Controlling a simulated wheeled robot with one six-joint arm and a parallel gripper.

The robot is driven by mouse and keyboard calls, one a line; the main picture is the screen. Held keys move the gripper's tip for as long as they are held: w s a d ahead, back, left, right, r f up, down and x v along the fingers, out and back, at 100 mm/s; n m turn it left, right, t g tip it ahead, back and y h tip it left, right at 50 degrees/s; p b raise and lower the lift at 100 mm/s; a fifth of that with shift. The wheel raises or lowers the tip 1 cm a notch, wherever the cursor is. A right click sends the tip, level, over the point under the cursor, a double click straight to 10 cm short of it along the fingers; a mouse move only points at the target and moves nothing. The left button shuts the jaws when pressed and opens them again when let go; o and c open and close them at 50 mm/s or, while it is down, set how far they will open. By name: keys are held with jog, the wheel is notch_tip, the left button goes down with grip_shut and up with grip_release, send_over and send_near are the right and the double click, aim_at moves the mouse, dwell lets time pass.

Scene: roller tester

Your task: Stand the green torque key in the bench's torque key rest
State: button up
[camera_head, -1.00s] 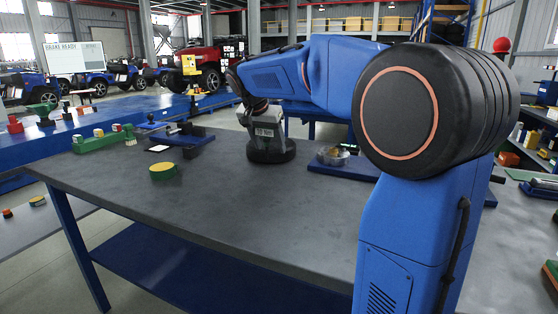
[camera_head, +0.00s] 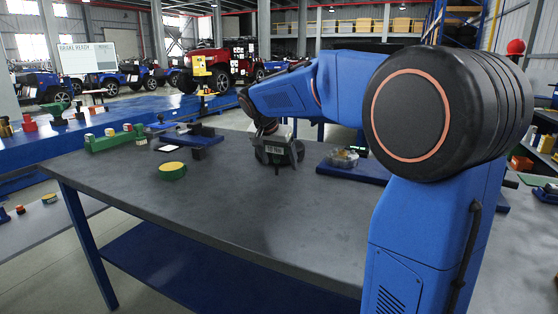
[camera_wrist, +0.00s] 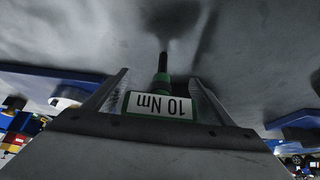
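The green torque key shows in the wrist view (camera_wrist: 163,80), with a white plate marked 10 Nm between the two fingers. My gripper (camera_wrist: 160,92) is shut on it. The key's dark shaft points away from the gripper over grey bench top. I cannot tell whether the shaft touches the bench. Which fixture is the torque key rest is not clear. A blue base with a dark block (camera_head: 192,138) stands at the back left.
A green rack (camera_head: 115,140) with several small blocks stands on the left of the bench. A yellow-topped green puck (camera_head: 172,171) lies in front of it. A blue tray with a bowl (camera_head: 341,158) is right of my gripper. The bench's front middle is clear.

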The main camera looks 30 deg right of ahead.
jog(key=shift+r, duration=0.1)
jog(key=v, duration=1.2)
dwell(0.5)
